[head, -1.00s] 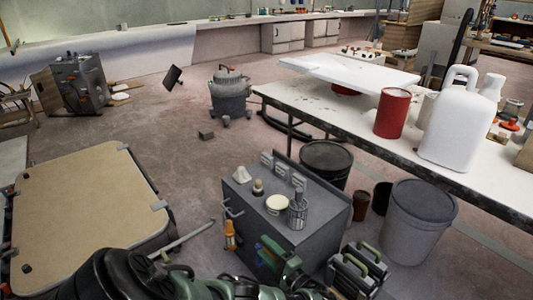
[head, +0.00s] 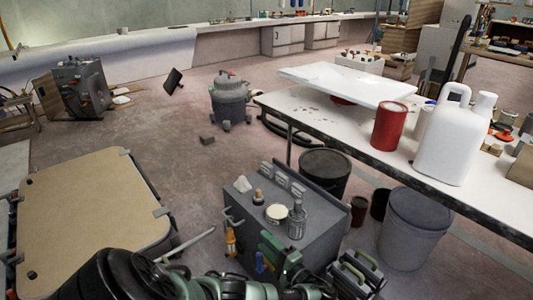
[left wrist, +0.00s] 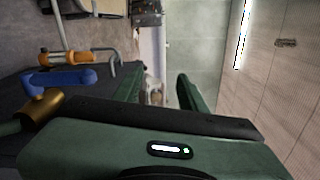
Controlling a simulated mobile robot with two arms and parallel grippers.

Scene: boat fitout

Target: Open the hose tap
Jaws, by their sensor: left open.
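The hose tap shows in the left wrist view as a blue lever handle (left wrist: 62,77) on a brass body (left wrist: 40,110), at the side of a dark cabinet. In the head view a small part of the blue handle (head: 260,262) shows on the front of the grey cabinet (head: 310,240), beside my left gripper. My left gripper (head: 277,250) is green, open and close to the tap. In the left wrist view its green fingers (left wrist: 190,108) show, with the tap to their left. I cannot tell whether a finger touches the handle. My right gripper is not in view.
An orange fitting (head: 230,241) sits left of the tap on the cabinet front. Bottles and a tin (head: 277,213) stand on the cabinet top. Dark cases with green handles (head: 358,272) stand to its right. A board-topped table (head: 90,205) is at the left.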

